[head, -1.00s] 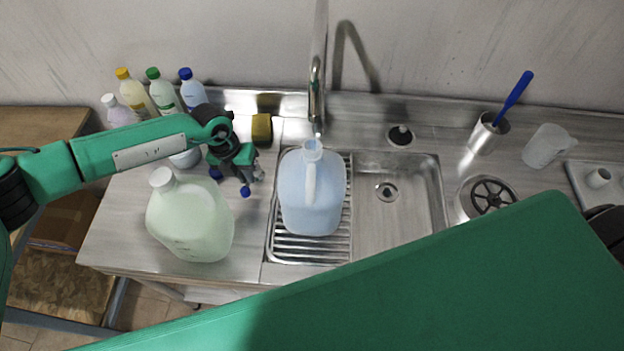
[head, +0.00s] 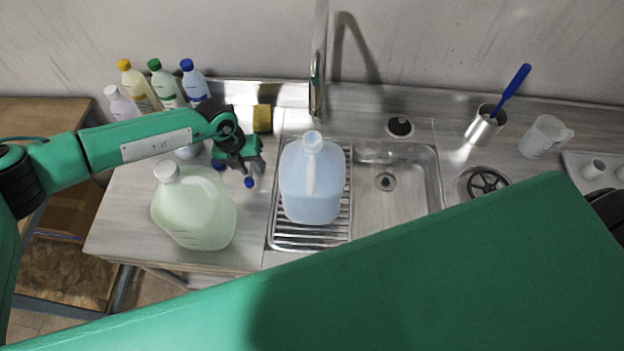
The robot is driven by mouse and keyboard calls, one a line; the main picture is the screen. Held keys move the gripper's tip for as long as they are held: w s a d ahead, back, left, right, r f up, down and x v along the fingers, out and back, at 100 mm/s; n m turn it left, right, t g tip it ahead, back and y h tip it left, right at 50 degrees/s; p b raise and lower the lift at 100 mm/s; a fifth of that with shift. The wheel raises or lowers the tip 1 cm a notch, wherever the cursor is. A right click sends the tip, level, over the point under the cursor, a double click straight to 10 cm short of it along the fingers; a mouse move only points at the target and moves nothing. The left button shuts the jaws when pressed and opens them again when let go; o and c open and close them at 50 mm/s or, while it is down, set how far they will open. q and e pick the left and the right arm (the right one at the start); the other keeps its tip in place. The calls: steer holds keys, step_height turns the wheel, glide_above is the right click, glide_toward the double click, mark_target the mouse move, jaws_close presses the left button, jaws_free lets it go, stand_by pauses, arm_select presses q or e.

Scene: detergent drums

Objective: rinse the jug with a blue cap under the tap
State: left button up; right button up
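A pale blue translucent jug (head: 312,185) stands upright on the ribbed rack at the sink's left. Its cap (head: 312,141) looks pale bluish white. The metal tap (head: 318,75) comes down just behind the jug, its spout end near the cap in the picture. My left gripper (head: 234,174) is left of the jug, apart from it. Its blue fingertips are spread and nothing shows between them. A pale green jug (head: 195,212) with a whitish cap stands on the counter in front of that gripper. My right gripper is out of view; my green arm link covers the lower right.
Several small bottles stand at the back left, one blue-capped (head: 194,85). A yellow sponge (head: 263,119) lies behind my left gripper. The sink basin (head: 400,195) is empty. A brush cup (head: 483,128) and a clear measuring jug (head: 545,138) stand at the right.

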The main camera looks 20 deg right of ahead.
arm_select(q)
steer(key=shift+o, duration=0.5)
steer(key=shift+d, duration=0.1)
steer(key=shift+o, duration=0.2)
steer(key=o, duration=0.3)
steer(key=shift+o, duration=0.2)
steer(key=shift+p+v, duration=0.95)
steer(key=shift+v, duration=1.3)
steer(key=shift+d, duration=0.15)
steer(key=shift+r, duration=0.1)
